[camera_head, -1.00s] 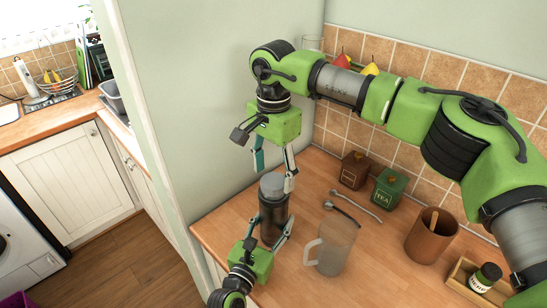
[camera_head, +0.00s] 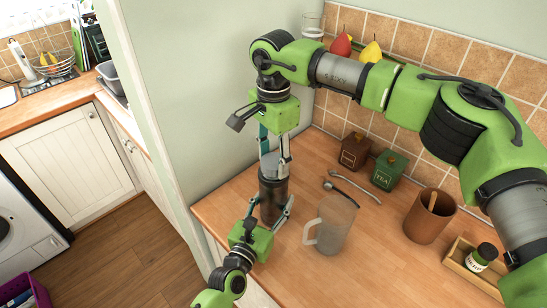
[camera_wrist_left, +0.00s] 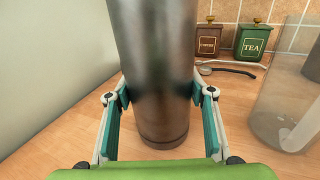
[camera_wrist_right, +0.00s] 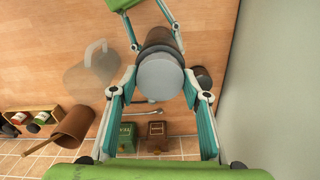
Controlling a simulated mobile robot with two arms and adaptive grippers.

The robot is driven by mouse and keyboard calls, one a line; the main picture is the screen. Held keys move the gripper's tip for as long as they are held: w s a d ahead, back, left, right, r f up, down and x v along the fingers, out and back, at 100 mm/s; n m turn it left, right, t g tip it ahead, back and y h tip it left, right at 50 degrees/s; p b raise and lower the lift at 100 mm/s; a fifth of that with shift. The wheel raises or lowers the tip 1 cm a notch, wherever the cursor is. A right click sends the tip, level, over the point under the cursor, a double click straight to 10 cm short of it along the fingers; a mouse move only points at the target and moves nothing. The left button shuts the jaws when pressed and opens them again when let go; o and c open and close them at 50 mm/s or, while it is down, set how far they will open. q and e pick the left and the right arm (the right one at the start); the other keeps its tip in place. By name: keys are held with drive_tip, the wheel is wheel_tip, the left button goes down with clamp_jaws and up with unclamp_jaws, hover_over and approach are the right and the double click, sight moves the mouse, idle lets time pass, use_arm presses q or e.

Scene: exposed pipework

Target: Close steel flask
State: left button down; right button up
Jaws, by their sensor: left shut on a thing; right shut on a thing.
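The steel flask (camera_head: 271,202) stands upright near the left end of the wooden counter; its dark metal body fills the middle of the left wrist view (camera_wrist_left: 155,70). My left gripper (camera_head: 268,212) is shut around the body, with a finger on each side in the left wrist view (camera_wrist_left: 160,93). A grey round lid (camera_head: 270,165) sits on the flask's top and shows from above in the right wrist view (camera_wrist_right: 160,84). My right gripper (camera_head: 273,157) points down from above and is shut on the lid. I cannot tell whether the lid is screwed tight.
A clear glass pitcher (camera_head: 334,226) stands just right of the flask. Behind are two spoons (camera_head: 352,188), a coffee tin (camera_head: 354,151) and a tea tin (camera_head: 388,171). A brown cup (camera_head: 430,216) and a wooden tray (camera_head: 462,263) stand farther right. A wall (camera_head: 190,100) rises close on the left.

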use_arm(q)
drive_tip(key=shift+f, duration=0.1)
use_arm(e)
drive_tip(key=m, duration=1.9)
drive_tip(key=shift+m, duration=0.3)
drive_tip(key=o, duration=1.3)
drive_tip(key=shift+o, duration=0.2)
wheel_tip(320, 180, up, 12)
